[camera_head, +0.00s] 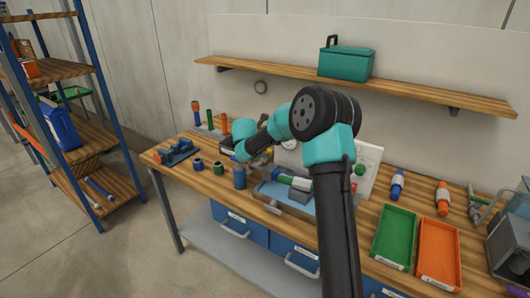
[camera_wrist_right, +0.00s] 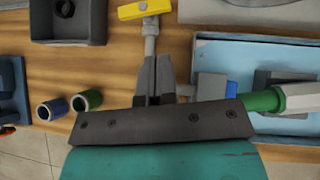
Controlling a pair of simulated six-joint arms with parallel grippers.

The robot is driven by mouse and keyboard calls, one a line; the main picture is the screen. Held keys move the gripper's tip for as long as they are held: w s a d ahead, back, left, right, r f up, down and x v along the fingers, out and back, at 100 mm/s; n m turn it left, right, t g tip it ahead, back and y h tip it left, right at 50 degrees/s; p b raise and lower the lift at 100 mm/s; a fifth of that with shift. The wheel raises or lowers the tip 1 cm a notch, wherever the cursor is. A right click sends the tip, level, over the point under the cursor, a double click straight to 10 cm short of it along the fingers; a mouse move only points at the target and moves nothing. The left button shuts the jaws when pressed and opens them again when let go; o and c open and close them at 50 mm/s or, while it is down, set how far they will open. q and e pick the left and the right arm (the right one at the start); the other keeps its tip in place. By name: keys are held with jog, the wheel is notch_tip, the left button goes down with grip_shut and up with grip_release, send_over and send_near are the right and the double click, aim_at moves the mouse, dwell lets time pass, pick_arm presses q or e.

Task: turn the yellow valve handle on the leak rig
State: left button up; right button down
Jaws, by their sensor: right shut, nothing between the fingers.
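The yellow valve handle (camera_wrist_right: 144,9) shows at the top of the right wrist view as a short bar on a grey stem (camera_wrist_right: 150,35). I cannot make it out clearly in the head view, where my right arm covers part of the bench. My right gripper (camera_wrist_right: 153,62) is shut and empty. Its fingertips lie just below the stem in the wrist view, with the yellow bar beyond them; whether they touch the stem I cannot tell. In the head view this gripper (camera_head: 263,158) is small and partly hidden, over the middle of the bench. My left gripper is not in view.
A blue tray (camera_wrist_right: 215,50) with a green-and-white pipe piece (camera_wrist_right: 268,100) lies right of the fingers. Blue (camera_wrist_right: 53,108) and green (camera_wrist_right: 87,101) cylinders stand left. Green (camera_head: 395,238) and orange (camera_head: 439,255) bins sit at the bench's right. A shelf (camera_head: 430,94) runs above.

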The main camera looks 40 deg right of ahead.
jog(key=x, duration=1)
dwell(0.4)
jog(key=shift+s+d, duration=0.1)
jog(key=shift+d, duration=0.1)
jog(key=v, duration=1)
jog(key=shift+s+d, duration=0.15)
jog(key=shift+s, duration=0.1)
